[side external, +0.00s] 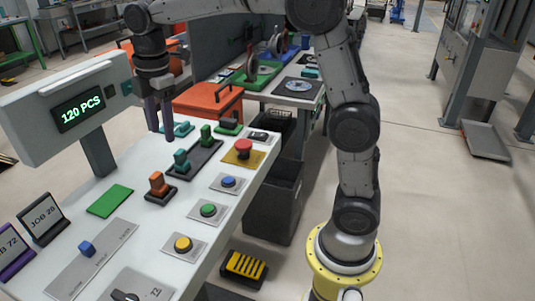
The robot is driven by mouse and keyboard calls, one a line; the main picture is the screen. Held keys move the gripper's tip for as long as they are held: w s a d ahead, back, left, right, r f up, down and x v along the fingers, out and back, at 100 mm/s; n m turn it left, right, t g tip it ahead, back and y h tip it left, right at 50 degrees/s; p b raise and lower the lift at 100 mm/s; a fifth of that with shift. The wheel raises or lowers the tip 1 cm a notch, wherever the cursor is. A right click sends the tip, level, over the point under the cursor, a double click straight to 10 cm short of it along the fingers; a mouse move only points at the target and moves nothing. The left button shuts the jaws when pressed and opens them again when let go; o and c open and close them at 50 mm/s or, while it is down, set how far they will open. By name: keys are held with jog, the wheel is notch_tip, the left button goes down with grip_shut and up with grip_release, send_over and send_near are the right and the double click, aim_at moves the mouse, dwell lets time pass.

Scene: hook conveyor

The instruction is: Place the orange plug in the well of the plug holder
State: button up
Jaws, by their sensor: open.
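The orange plug (157,183) stands upright on the white bench, at a small dark base (161,198); I cannot tell how deep it sits in it. Just behind it is a longer dark holder (194,163) with a teal plug (181,160) and a green plug (206,135) standing in it. Which dark piece is the plug holder, and where its free well is, is too small to tell. My gripper (162,133) points down, open and empty, above the far left side of the bench, behind and apart from the orange plug.
A red mushroom button (243,148) and blue, green and yellow buttons line the bench's right side. A display reading 120 PCS (78,110) stands at left. A flat green pad (110,201) lies left of the orange plug. Other teal and green pieces (183,129) lie near my gripper.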

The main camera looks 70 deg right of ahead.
jog(key=s+d+r+m+t, duration=0.1)
jog(key=s+r+m+t, duration=0.15)
jog(key=s+m, duration=0.9)
jog(key=s+f+m+t, duration=0.1)
jog(key=s+f, duration=0.1)
jog(key=s, duration=0.5)
jog(key=s+f+m+t, duration=0.1)
jog(key=s+f+m, duration=0.1)
jog(key=s, duration=0.5)
jog(key=shift+s+d+f, duration=0.15)
jog(key=shift+d+f, duration=0.1)
jog(key=shift+f, duration=0.55)
jog(key=shift+c, duration=0.2)
